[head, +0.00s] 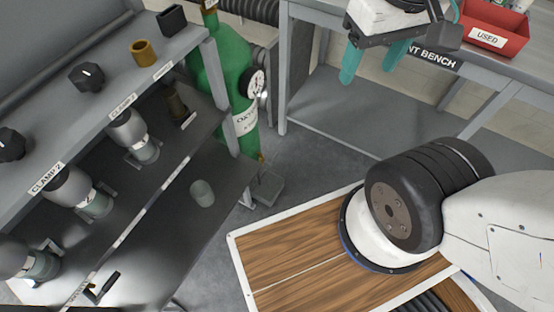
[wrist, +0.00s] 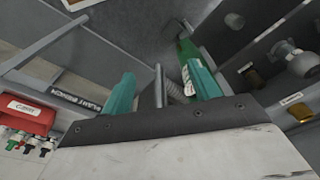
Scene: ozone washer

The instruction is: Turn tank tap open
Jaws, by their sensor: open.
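Part of the green tank (wrist: 186,50) shows behind the right finger.
The left workbench (head: 55,120) carries black knobs, a brass piece (head: 143,53) and a lower shelf with several clamped cylinders. The right bench (head: 340,108) holds a red bin (head: 497,22) marked USED. Grey floor lies between the benches.

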